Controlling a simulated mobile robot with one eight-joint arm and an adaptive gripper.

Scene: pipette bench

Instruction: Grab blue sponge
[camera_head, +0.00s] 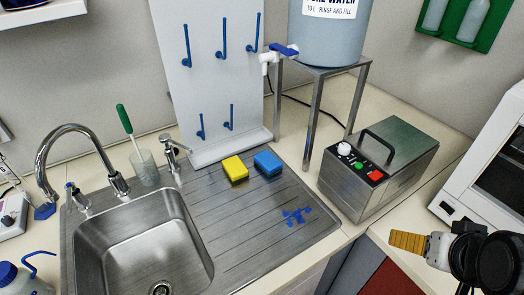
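The blue sponge (267,160) lies on the ridged steel drainboard, near its back edge. A yellow sponge (235,167) lies just to its left, with a small gap between them. My gripper (408,241) is at the lower right, well to the right of and nearer than the sponges. It points left, with yellow-brown ridged finger pads. Its fingers overlap from this angle, so any gap between them is hidden. It is apart from both sponges.
A white peg board (210,70) rises behind the sponges. The sink basin (150,250) is to the left; the drainboard's front is mostly clear.

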